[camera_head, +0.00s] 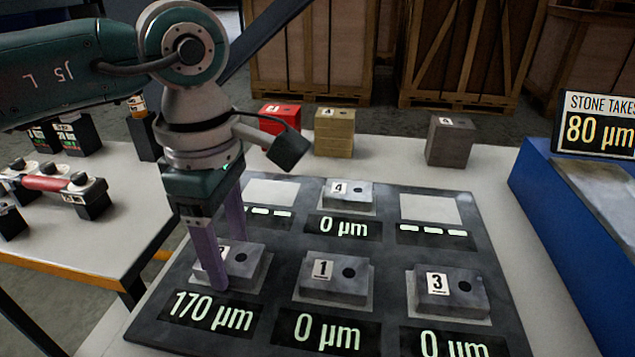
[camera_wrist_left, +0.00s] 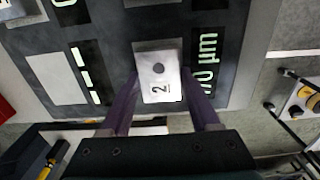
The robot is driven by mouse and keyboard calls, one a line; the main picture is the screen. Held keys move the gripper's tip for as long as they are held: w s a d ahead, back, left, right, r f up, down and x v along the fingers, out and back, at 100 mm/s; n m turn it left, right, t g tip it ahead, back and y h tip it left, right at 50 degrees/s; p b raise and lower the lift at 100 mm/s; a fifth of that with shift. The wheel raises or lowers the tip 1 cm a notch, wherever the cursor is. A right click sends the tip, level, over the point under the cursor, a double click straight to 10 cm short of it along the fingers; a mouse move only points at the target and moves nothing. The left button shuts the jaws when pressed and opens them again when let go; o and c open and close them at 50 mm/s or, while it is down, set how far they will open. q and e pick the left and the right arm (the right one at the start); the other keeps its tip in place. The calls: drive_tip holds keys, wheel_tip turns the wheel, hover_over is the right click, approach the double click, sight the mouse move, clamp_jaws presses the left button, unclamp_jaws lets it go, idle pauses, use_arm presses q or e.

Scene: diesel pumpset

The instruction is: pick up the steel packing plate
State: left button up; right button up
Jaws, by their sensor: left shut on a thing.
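My left gripper (camera_head: 222,238) points down at the front-left station of the dark board, its purple fingers on either side of the grey block marked 2 (camera_head: 251,272). In the left wrist view the gripper (camera_wrist_left: 163,108) has a finger along each side of this block (camera_wrist_left: 158,78), and a round hole shows in its top. It is shut on the block, which appears to be still at its station. No thing in view is labelled steel packing plate; I cannot tell which it is. My right gripper is not in view.
The board (camera_head: 390,275) also carries grey blocks 1 (camera_head: 335,277), 3 (camera_head: 452,293) and 4 (camera_head: 348,195); two pads are bare. Red (camera_head: 281,118), tan (camera_head: 334,133) and grey (camera_head: 450,142) blocks stand behind. A blue-sided unit (camera_head: 570,220) and sign (camera_head: 602,122) are at right.

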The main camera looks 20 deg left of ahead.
sight(229, 255)
use_arm(q)
clamp_jaws()
drive_tip(key=shift+r, duration=0.1)
idle(0.3)
wheel_tip(229, 255, up, 20)
drive_tip(key=p, duration=0.2)
idle(0.5)
